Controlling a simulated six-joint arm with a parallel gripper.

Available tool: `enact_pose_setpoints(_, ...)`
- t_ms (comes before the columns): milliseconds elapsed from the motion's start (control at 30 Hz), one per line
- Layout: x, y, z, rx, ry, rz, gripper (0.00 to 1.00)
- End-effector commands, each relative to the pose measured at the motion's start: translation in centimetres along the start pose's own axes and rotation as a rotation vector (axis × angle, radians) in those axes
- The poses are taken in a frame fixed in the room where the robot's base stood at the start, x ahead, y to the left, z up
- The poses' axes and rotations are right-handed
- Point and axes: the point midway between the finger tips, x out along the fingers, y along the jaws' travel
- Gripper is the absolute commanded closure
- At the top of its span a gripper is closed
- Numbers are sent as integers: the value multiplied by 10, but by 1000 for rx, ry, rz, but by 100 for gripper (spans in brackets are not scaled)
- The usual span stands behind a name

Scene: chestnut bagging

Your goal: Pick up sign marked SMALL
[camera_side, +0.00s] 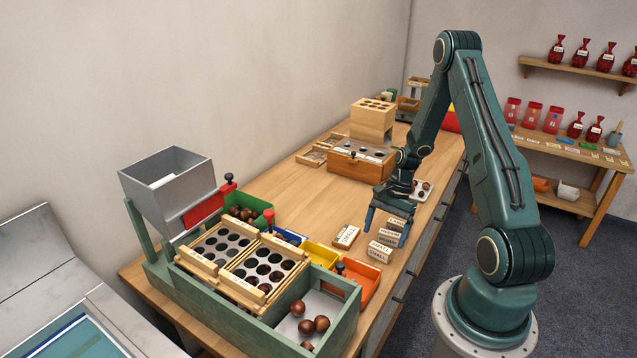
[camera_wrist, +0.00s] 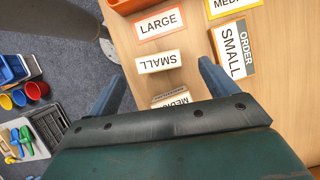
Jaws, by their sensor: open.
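The sign marked SMALL (camera_wrist: 158,62) is a pale block whose black lettering is upside down in the wrist view. It lies between my fingertips as seen there, and in the side view it is the front block (camera_side: 377,256) of a row of signs. My gripper (camera_side: 388,229) is open above the row, pointing down, with blue fingers. It also shows in the wrist view (camera_wrist: 162,70), with a finger on each side of the sign and nothing visibly held. A MEDIUM sign (camera_wrist: 170,100) behind it is partly hidden by my gripper.
A red-edged LARGE label (camera_wrist: 160,22) and an ORDER SMALL board (camera_wrist: 233,50) lie close by. The orange bin (camera_side: 362,284) and chestnut sorter (camera_side: 245,265) stand in front. Bare table (camera_side: 303,207) is left of the row; the table edge is right.

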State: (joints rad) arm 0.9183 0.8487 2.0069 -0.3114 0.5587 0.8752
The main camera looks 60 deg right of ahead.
Motion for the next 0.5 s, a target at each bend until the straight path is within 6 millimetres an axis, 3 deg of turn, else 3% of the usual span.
enact_pose_setpoints(267, 8, 1, 1, 0, -2, 2, 15)
enact_pose_setpoints(500, 36, 3, 2, 0, -2, 4, 15)
